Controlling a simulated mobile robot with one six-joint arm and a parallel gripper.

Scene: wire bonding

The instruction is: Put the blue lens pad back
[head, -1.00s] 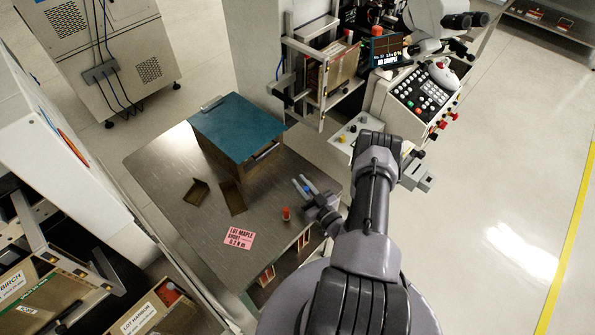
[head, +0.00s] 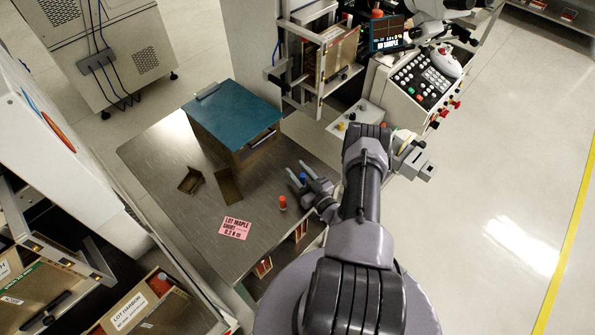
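My gripper (head: 296,170) is low over the front right part of the steel table, pointing away from me. Its two pale fingers show side by side with a gap between them. A small blue item (head: 302,178), which looks like the blue lens pad, shows between the fingers. It is too small to tell whether they touch it or it lies on the table below. A small orange-topped container (head: 283,202) stands on the table just in front and left of the gripper.
A box with a teal top (head: 233,115) stands at the table's back. Two brown bracket-like pieces (head: 190,181) (head: 228,186) and a pink lot card (head: 235,228) lie on the steel table (head: 160,150). A control panel (head: 427,85) and magazine rack (head: 337,55) stand behind my arm.

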